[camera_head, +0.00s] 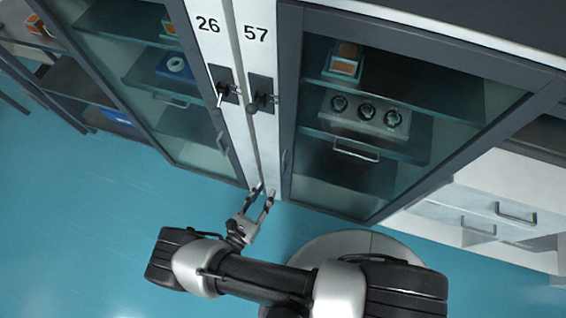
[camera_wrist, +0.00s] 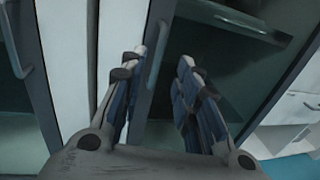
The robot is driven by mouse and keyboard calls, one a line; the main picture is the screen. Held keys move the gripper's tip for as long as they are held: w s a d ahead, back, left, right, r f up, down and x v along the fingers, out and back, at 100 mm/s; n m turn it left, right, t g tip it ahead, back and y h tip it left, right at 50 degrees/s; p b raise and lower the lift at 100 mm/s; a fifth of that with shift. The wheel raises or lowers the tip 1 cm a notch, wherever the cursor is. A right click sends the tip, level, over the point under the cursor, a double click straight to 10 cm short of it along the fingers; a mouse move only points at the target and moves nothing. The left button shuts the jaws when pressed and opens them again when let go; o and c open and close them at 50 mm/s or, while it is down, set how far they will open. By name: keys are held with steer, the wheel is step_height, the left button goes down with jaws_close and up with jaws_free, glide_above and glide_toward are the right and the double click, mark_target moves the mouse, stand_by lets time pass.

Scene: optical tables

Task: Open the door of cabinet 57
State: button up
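Cabinet 57's door (camera_head: 293,105) is a dark-framed glass door that looks closed in the head view. Its slim vertical handle (camera_head: 284,163) is low on the left side of the frame. A black lever latch (camera_head: 261,98) sits on the white post under the number 57. My gripper (camera_head: 264,191) is low in front of the post, left of and below the handle. In the wrist view my gripper (camera_wrist: 160,58) is open, its fingers apart on either side of a dark upright frame edge.
Cabinet 26's closed glass door (camera_head: 150,95) stands to the left, with its own latch (camera_head: 225,92); a loop handle (camera_wrist: 14,45) shows at the wrist view's left edge. White drawers (camera_head: 480,215) are at right. Blue floor (camera_head: 80,215) at left is clear.

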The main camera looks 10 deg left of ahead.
mark_target(283, 164)
steer(key=b+x, duration=0.1)
steer(key=x, duration=1.1)
steer(key=shift+w+d, duration=0.1)
steer(key=shift+w, duration=0.25)
steer(key=shift+c, duration=0.5)
jaws_close()
